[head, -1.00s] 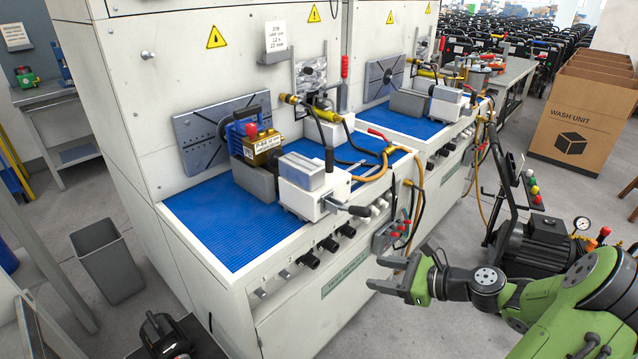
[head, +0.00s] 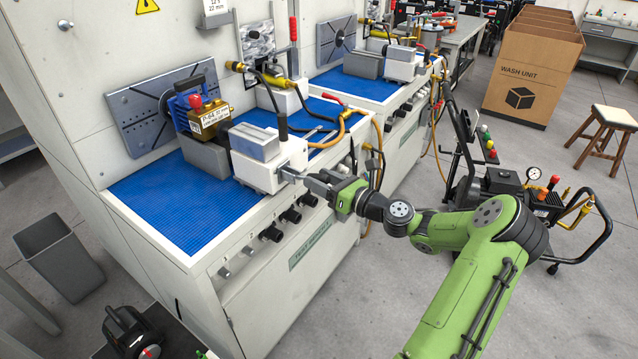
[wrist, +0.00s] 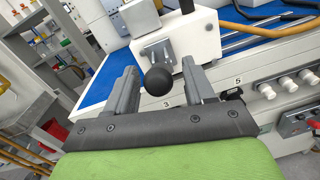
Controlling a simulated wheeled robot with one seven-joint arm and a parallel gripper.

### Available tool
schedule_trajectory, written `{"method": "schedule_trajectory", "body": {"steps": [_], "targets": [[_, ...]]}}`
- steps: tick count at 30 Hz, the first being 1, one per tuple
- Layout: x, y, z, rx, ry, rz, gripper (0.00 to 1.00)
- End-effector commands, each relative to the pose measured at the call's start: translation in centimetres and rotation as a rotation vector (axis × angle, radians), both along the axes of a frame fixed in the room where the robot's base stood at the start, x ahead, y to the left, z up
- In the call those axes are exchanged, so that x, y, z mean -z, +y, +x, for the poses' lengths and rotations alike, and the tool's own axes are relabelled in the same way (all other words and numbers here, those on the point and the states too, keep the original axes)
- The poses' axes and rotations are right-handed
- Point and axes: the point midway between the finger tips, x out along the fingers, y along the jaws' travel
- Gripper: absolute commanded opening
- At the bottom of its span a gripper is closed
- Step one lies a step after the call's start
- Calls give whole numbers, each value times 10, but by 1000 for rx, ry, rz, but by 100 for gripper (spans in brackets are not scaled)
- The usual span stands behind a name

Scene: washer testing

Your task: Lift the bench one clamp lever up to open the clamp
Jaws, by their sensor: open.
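The clamp (head: 268,160) is a white block with a grey jaw on the front of the nearer blue-topped bench. Its lever sticks out of the front face and ends in a black ball knob (wrist: 158,80). In the head view the lever (head: 290,174) is partly covered by my gripper. My gripper (head: 303,180) is open at the clamp's front. In the wrist view the knob shows between the two fingers (wrist: 158,88), with space on both sides; I cannot tell whether they touch it. A gold and blue pump (head: 203,115) sits on a grey block left of the clamp.
A black upright handle (head: 283,125) and hoses (head: 345,122) stand behind and right of the clamp. Knobs (head: 291,215) line the bench front below. A compressor cart (head: 520,190) stands to the right. The blue bench top (head: 160,215) is clear at front left.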

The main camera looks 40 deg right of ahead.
Motion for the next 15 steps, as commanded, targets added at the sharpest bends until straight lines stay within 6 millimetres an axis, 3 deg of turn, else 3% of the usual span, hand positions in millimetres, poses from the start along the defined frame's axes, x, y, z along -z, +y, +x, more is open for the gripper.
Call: {"method": "schedule_trajectory", "body": {"steps": [10,15], "targets": [[-1,2,9,0,0,0,54],[-1,2,8,0,0,0,28]]}}
